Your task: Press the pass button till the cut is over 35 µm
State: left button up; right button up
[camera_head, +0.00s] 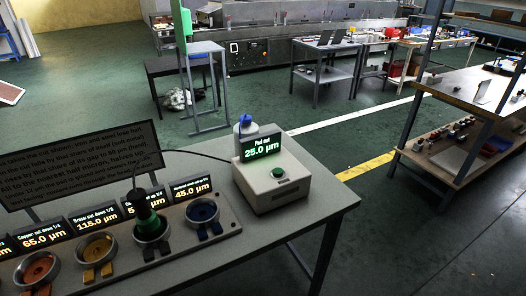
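A white box (262,196) stands near the right end of the grey table. A green round button (278,172) sits on its top face. A small display (262,147) on the box reads "Pad cut 25.0 µm". Behind the display is a white cylinder with a blue knob (245,121). A black cable runs from the box toward the left. Neither of my grippers is in view, and nothing touches the button.
A grey panel (222,240) left of the box holds several cups with displays, including 65.0, 115.0 and 45.0 µm. A green-and-black tool (148,215) stands in one cup. A dark text sign (80,163) rises behind. Table (325,203) is bare right of the box.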

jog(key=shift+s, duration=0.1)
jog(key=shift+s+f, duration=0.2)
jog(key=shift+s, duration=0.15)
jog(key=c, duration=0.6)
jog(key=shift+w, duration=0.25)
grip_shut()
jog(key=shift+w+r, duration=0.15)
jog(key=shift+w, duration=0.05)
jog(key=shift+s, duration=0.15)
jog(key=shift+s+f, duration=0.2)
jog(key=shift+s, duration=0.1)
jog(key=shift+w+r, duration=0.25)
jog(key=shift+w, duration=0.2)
